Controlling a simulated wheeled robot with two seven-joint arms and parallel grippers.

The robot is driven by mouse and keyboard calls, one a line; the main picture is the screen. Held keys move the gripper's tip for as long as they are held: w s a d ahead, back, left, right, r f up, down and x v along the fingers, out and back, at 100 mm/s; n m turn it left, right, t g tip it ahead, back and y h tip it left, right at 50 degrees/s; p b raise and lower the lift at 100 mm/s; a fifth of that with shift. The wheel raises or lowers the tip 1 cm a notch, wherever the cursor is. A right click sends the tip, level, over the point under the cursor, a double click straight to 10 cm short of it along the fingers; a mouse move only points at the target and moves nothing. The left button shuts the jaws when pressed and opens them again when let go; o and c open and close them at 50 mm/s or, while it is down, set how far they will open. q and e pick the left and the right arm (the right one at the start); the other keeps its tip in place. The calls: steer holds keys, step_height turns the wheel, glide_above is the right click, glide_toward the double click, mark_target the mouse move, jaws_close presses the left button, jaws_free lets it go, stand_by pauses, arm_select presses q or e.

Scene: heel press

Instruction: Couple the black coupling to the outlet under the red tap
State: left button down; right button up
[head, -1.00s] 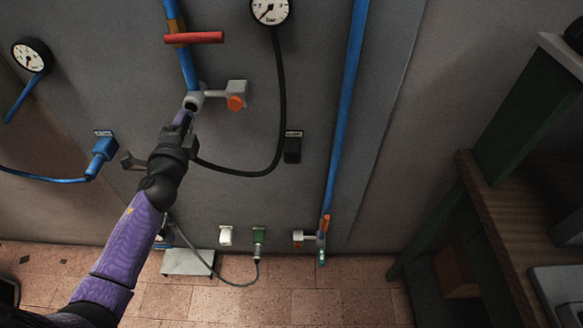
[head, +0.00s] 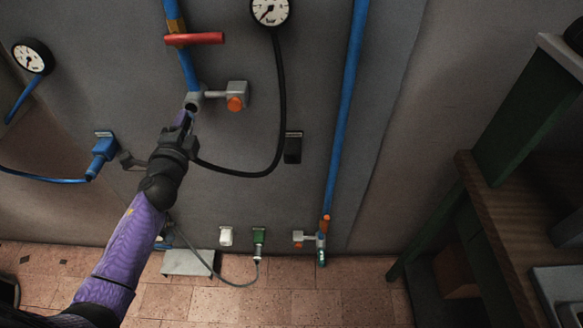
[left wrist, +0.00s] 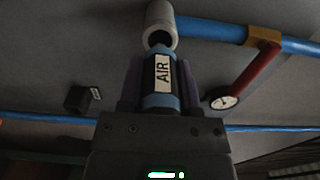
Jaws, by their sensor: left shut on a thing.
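The red tap (head: 195,38) sits on a blue pipe on the wall. Under it the pipe ends in a grey outlet (head: 194,97) with a dark open mouth, also in the left wrist view (left wrist: 160,24). My left gripper (head: 183,122) is just below this outlet. In the left wrist view it is shut on the coupling (left wrist: 161,75), which has blue bands and a white AIR label. The coupling's dark end faces the outlet mouth and lies close below it; I cannot tell whether they touch. In the head view the gripper hides most of the coupling. My right gripper is not in view.
A black hose (head: 281,100) loops from a gauge (head: 270,10) toward my left gripper. A grey fitting with an orange end (head: 236,101) stands right of the outlet. A blue connector (head: 101,153) is at left. A workbench (head: 500,190) stands at right.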

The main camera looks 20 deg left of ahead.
arm_select(q)
steer(key=shift+b+x, duration=0.5)
steer(key=shift+x, duration=0.95)
steer(key=shift+c, duration=1.1)
jaws_free()
steer(key=shift+s, duration=0.1)
steer(key=p+v, duration=0.2)
steer(key=v, duration=0.8)
steer(key=s+d+f+n+g+h, duration=0.1)
steer(key=s+d+f+n+g, duration=0.2)
steer(key=f, duration=0.7)
steer(key=s+d+f+n+g+h+b, duration=0.1)
steer(key=s+d+f+n+g, duration=0.15)
steer(key=s+f, duration=0.5)
steer(key=s+d+f+n+g+h, duration=0.15)
steer(key=f+g, duration=0.25)
steer(key=f, duration=0.7)
steer(key=s+d+f+n+g, duration=0.1)
steer(key=s+d+f+g, duration=0.1)
steer(key=s, duration=0.5)
steer(key=s+d+f+n+g+h, duration=0.1)
steer(key=s+d+f+n+g, duration=0.1)
steer(key=s+f, duration=0.3)
steer(key=s+d+f+n+g, duration=0.2)
steer(key=s+d+f+g, duration=0.1)
steer(key=s, duration=0.8)
steer(key=shift+d+f, duration=0.25)
steer(key=shift+d, duration=0.5)
